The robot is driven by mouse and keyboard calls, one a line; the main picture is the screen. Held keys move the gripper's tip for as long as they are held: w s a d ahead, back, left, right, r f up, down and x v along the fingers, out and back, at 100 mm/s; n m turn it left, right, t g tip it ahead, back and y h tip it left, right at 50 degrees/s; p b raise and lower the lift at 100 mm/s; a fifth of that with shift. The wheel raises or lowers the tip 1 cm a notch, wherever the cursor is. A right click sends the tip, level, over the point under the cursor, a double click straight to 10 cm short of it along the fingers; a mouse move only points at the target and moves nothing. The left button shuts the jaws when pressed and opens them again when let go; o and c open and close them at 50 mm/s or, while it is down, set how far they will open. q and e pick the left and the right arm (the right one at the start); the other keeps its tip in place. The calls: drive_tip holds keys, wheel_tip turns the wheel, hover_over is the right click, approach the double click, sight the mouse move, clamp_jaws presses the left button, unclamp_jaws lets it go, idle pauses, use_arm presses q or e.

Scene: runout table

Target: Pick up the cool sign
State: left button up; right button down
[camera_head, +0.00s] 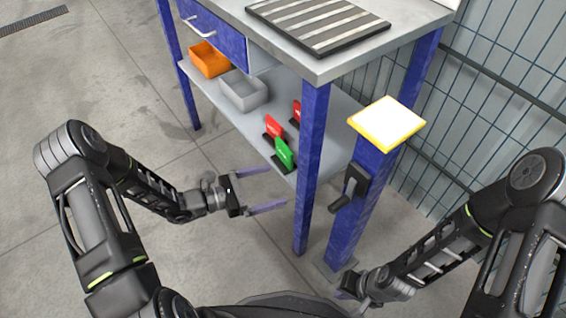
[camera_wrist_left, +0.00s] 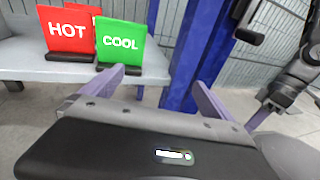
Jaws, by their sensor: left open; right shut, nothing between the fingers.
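The cool sign is a green upright plate (camera_head: 284,152) on a dark base, near the front edge of the lower shelf. In the left wrist view the green sign (camera_wrist_left: 120,42) reads COOL. A red HOT sign (camera_head: 273,127) stands beside it, and it also shows in the left wrist view (camera_wrist_left: 68,30). My left gripper (camera_head: 286,188) is open and empty, in front of the shelf and apart from the cool sign. In the left wrist view its fingers (camera_wrist_left: 160,85) point toward the shelf. My right gripper (camera_head: 345,284) is shut and empty, low by the table's right post.
The lower shelf (camera_head: 215,108) also holds an orange bin (camera_head: 209,60), a grey bin (camera_head: 244,91) and another red sign (camera_head: 297,112). A blue post (camera_head: 312,170) stands just right of the signs. A yellow-edged panel (camera_head: 386,123) tops another post. Floor at left is clear.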

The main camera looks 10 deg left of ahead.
sight(282, 154)
use_arm(q)
drive_tip(key=w+a+r+n+t, duration=0.2)
drive_tip(key=w+a+t, duration=0.1)
drive_tip(key=a, duration=0.2)
drive_tip(key=shift+w+a+r+y, duration=0.15)
drive_tip(key=shift+w+a+y, duration=0.05)
drive_tip(key=shift+w+y, duration=0.1)
drive_tip(key=shift+b+x, duration=0.5)
drive_tip(key=shift+x, duration=0.8)
drive_tip(key=b+x, duration=0.1)
drive_tip(key=x, duration=0.4)
drive_tip(key=shift+s+b, duration=0.15)
drive_tip(key=shift+b, duration=0.25)
drive_tip(key=shift+d, duration=0.15)
